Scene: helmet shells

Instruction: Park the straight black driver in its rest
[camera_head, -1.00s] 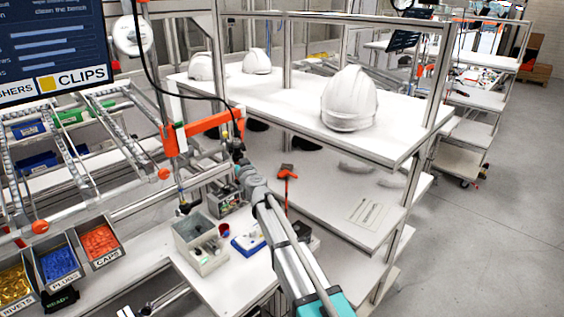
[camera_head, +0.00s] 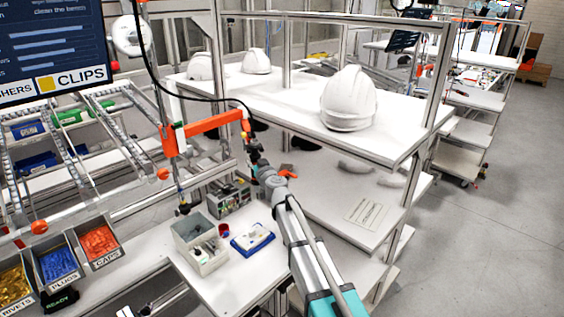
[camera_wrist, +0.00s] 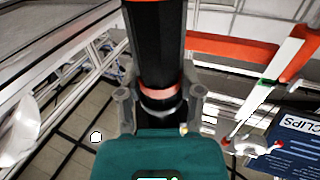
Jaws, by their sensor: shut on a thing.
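The straight black driver (camera_wrist: 155,45) fills the top middle of the wrist view, with a red ring and a metal collar near my gripper. My gripper (camera_wrist: 160,98) is shut around the driver's body. In the head view my gripper (camera_head: 254,160) holds the driver (camera_head: 248,138) upright beside the free end of an orange bracket (camera_head: 212,123). A black cable runs to the driver from above. I cannot tell which part is the rest, and the driver's far end is hidden in the wrist view.
A grey bin (camera_head: 200,243) and a blue-and-white box (camera_head: 253,240) stand on the white bench below. An orange tool (camera_head: 287,171) lies behind my arm. A white helmet (camera_head: 348,98) stands on the shelf to the right. Parts bins (camera_head: 62,264) are at lower left.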

